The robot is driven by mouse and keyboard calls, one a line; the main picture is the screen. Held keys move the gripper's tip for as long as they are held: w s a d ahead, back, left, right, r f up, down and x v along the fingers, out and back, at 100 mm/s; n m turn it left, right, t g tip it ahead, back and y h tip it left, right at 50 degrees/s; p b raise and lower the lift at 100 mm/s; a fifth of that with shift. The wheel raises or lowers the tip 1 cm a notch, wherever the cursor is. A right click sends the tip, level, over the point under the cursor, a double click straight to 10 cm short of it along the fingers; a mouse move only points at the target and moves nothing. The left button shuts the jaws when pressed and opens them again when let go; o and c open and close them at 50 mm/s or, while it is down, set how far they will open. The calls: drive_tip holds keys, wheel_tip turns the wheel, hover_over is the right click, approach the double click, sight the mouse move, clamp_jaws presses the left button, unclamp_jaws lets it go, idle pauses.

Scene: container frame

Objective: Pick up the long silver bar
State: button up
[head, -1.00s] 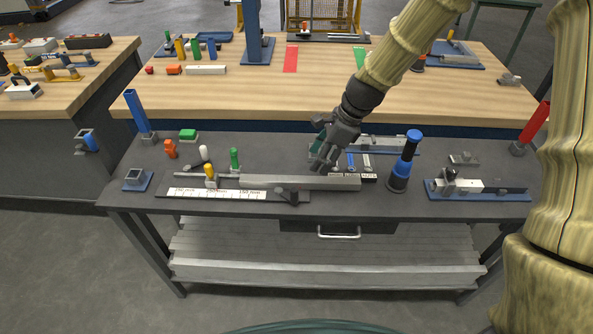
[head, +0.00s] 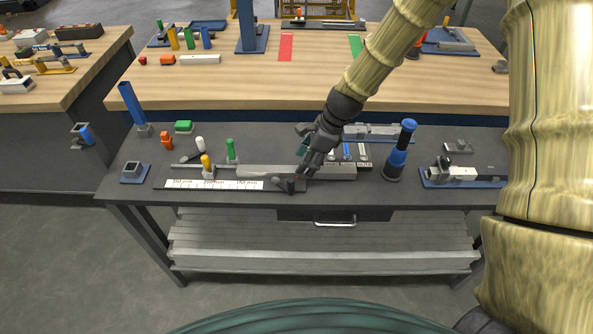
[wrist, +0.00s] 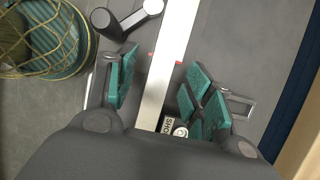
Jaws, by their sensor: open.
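The long silver bar (head: 262,171) lies flat along the front part of the dark workbench, running left to right. My gripper (head: 308,168) is over its middle to right part and hides a short piece of it. In the wrist view the bar (wrist: 172,62) runs between the spread green-padded fingers of my gripper (wrist: 163,83). A gap shows on both sides of the bar, so the fingers look apart from it. How far above the bench the fingertips are is unclear.
A dark crank-like lever (head: 289,185) stands close in front of the bar, beside my left finger in the wrist view (wrist: 131,17). A white ruler strip (head: 213,184) lies to the left. A blue-black cylinder (head: 399,152) stands right. Small coloured pegs stand behind left.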

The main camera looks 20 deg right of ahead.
drive_tip(key=shift+w+a+f+p, duration=0.15)
drive_tip(key=shift+f+p, duration=0.2)
drive_tip(key=shift+f, duration=0.35)
drive_tip(key=shift+p+x, duration=0.35)
drive_tip(key=shift+x, duration=0.95)
clamp_jaws()
wheel_tip(320, 180, up, 9)
drive_tip(key=shift+w+f+b, duration=0.1)
drive_tip(key=shift+f+b, duration=0.05)
drive_tip(key=shift+b, duration=1.1)
drive_tip(key=shift+r, duration=0.6)
drive_tip(key=shift+r, duration=0.1)
